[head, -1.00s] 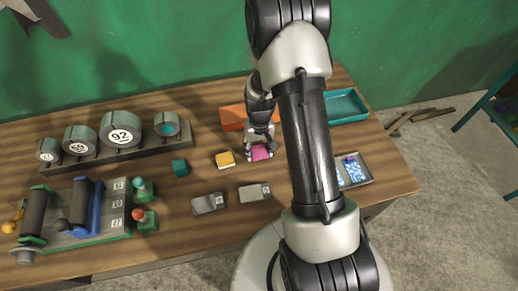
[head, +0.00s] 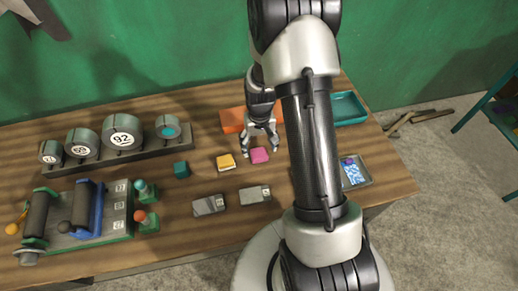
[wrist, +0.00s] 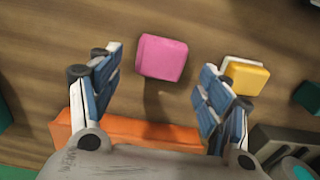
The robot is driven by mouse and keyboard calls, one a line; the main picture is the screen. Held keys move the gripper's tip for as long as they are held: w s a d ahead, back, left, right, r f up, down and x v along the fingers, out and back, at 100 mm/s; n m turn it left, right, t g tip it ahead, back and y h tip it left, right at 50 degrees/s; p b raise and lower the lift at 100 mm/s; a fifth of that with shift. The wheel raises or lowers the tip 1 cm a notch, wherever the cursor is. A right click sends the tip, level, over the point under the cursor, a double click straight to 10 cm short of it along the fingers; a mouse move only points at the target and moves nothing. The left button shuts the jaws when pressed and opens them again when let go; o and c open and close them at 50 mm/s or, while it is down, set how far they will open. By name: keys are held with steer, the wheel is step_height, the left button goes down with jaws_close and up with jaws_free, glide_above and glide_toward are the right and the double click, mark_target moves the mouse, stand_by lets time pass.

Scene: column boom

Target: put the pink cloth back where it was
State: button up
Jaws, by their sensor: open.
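The pink cloth (head: 259,155) is a small folded block lying on the wooden table, to the right of a yellow cloth (head: 226,162). It also shows in the wrist view (wrist: 162,57), just beyond the fingertips and between their lines. My gripper (head: 261,140) is open and empty, above and slightly behind the pink cloth. In the wrist view my gripper (wrist: 160,70) has its two fingers spread wide apart, with nothing between them touching. The yellow cloth (wrist: 246,76) lies beyond the right finger there, on a whitish piece.
An orange tray (head: 233,119) stands behind the cloths and a teal tray (head: 347,108) at the back right. A grey tray with blue items (head: 355,171) sits at right. Two grey boxes (head: 208,205) lie in front. A teal cube (head: 181,169) and gauges (head: 122,132) are left.

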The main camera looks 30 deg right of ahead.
step_height(320, 180, up, 8)
steer(key=f+p, duration=0.1)
steer(key=p, duration=0.1)
step_height(320, 180, up, 9)
glide_above(259, 152)
steer(key=s+a, duration=0.1)
steer(key=a, duration=0.2)
steer(key=s+a+r+n+t, duration=0.15)
steer(key=s+a+r, duration=0.3)
steer(key=r, duration=0.45)
steer(key=s+a+r+n+t, duration=0.1)
steer(key=s+a+r, duration=0.1)
steer(key=s+r, duration=0.2)
steer(key=s+a+r+t, duration=0.2)
steer(key=s+a+r, duration=0.1)
steer(key=s, duration=0.7)
steer(key=shift+s+r+n, duration=0.3)
steer(key=shift+r+n, duration=0.05)
steer(key=shift+r, duration=0.2)
